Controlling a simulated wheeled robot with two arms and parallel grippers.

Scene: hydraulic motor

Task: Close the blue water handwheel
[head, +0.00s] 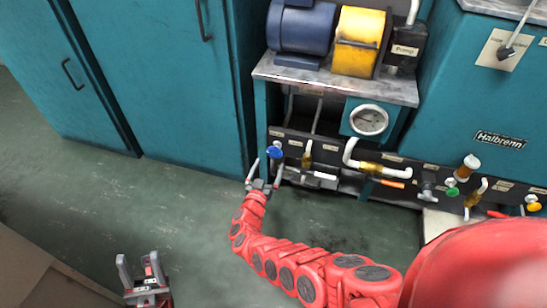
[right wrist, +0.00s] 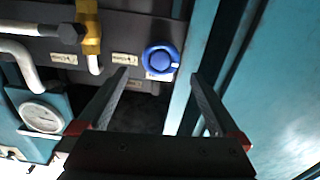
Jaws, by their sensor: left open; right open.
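The blue water handwheel (head: 274,152) is a small round knob on the dark panel under the pump bench. In the right wrist view the blue handwheel (right wrist: 161,57) shows just beyond and between the fingertips. My right gripper (head: 265,169) is open and empty, its fingers pointing at the handwheel; it also shows in the right wrist view (right wrist: 159,76). I see no clear contact between fingers and wheel. My left gripper (head: 139,264) is open and empty, low over the floor at the bottom left, far from the handwheel.
A pipe with a brass fitting (right wrist: 91,35) and a pressure gauge (head: 369,120) are near the handwheel. Other valves, including a green knob (head: 452,192) and an orange knob (head: 533,207), lie to the right. A teal cabinet (head: 170,80) stands at left; the floor before it is clear.

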